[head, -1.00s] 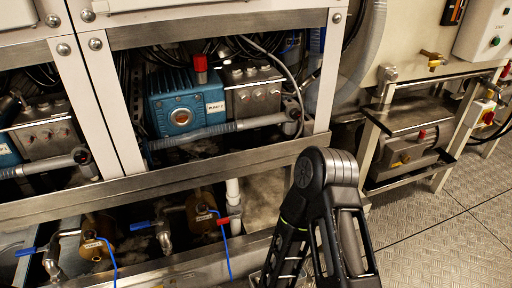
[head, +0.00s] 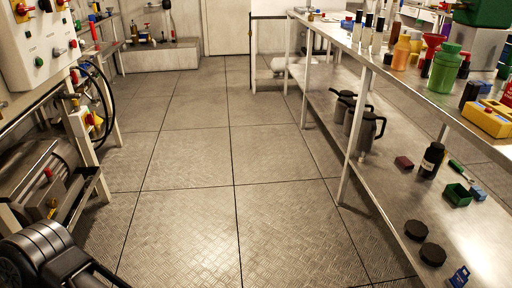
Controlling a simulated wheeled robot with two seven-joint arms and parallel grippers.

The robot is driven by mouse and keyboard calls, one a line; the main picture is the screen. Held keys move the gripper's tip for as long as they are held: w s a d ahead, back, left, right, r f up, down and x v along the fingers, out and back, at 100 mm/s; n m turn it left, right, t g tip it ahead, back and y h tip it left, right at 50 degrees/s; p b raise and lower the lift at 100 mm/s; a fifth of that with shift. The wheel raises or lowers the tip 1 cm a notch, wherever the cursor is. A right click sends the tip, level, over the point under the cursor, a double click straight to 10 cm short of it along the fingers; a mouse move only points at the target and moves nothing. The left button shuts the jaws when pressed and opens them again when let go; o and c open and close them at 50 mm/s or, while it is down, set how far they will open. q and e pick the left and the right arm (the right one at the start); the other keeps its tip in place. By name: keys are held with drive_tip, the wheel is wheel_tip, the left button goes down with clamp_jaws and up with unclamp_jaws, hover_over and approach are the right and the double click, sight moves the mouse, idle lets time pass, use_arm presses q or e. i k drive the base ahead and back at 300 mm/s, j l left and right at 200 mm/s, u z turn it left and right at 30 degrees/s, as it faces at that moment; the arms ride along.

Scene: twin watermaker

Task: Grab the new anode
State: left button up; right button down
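I cannot make out a new anode for sure in the head view. Several small items lie on the lower shelf of the bench at the right: two dark round discs (head: 424,243), a black bottle with a white label (head: 432,160), a small green open box (head: 457,195), a dark red block (head: 403,162) and a small blue object (head: 460,276). Part of a black arm of mine shows at the bottom left corner. Neither gripper is in view, so what they hold is hidden.
The long metal bench (head: 392,72) runs along the right, with bottles such as a green one (head: 446,68) and a yellow case (head: 488,118) on top. Dark jugs (head: 365,130) stand on its lower shelf. Machinery (head: 35,180) lines the left. The plate floor (head: 190,160) between is clear.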

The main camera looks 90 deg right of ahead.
sight(363, 157)
drive_tip(key=z, duration=3.85)
drive_tip(key=k+j, duration=0.15)
drive_tip(key=j, duration=0.15)
drive_tip(key=k+j, duration=0.2)
